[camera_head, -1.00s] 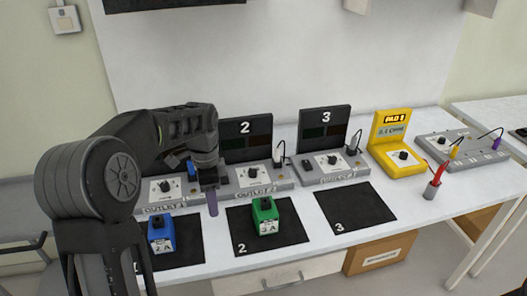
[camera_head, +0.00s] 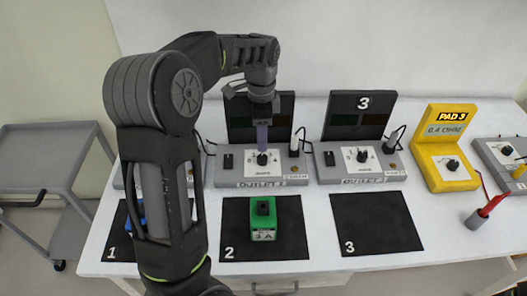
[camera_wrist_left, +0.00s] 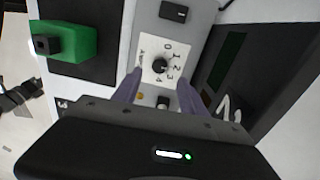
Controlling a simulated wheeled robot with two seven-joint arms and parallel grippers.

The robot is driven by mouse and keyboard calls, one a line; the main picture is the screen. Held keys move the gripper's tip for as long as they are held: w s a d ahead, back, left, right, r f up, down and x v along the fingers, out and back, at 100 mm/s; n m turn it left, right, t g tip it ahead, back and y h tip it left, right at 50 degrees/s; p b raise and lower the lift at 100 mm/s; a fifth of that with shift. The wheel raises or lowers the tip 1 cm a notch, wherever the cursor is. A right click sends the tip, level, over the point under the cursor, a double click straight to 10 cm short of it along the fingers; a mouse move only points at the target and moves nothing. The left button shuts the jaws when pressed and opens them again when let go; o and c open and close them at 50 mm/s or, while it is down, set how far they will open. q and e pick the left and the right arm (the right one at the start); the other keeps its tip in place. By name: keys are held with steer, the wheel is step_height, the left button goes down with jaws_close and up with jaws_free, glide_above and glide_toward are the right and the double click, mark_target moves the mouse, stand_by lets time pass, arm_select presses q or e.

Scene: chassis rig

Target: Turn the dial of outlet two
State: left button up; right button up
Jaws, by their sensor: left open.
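Outlet two (camera_head: 229,181) is a grey box with a white dial plate and a dark panel behind it, in the middle of the table. Its black dial (camera_head: 262,160) sits on the plate. The dial (camera_wrist_left: 160,66) also shows in the left wrist view, beside the printed numbers. My left gripper (camera_head: 262,146) points down just above the dial. In the wrist view its two purple fingers (camera_wrist_left: 158,84) are apart, one to each side of the dial plate, with nothing held. Whether the fingertips are level with the dial is unclear. My right gripper is not in view.
A green block (camera_head: 288,222) stands on black mat 2 (camera_head: 236,212). Mat 3 (camera_head: 376,224) is empty. Outlet three (camera_head: 333,174) stands to the right, then a yellow unit (camera_head: 446,182). A black switch (camera_head: 228,161) and a white plug (camera_head: 294,147) flank the dial.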

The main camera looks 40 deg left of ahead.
mark_target(262, 157)
arm_select(q)
steer(key=shift+d+f+p, duration=0.1)
steer(key=shift+f+p, duration=0.5)
steer(key=shift+f, duration=3.3)
steer(key=shift+c, duration=0.5)
jaws_close()
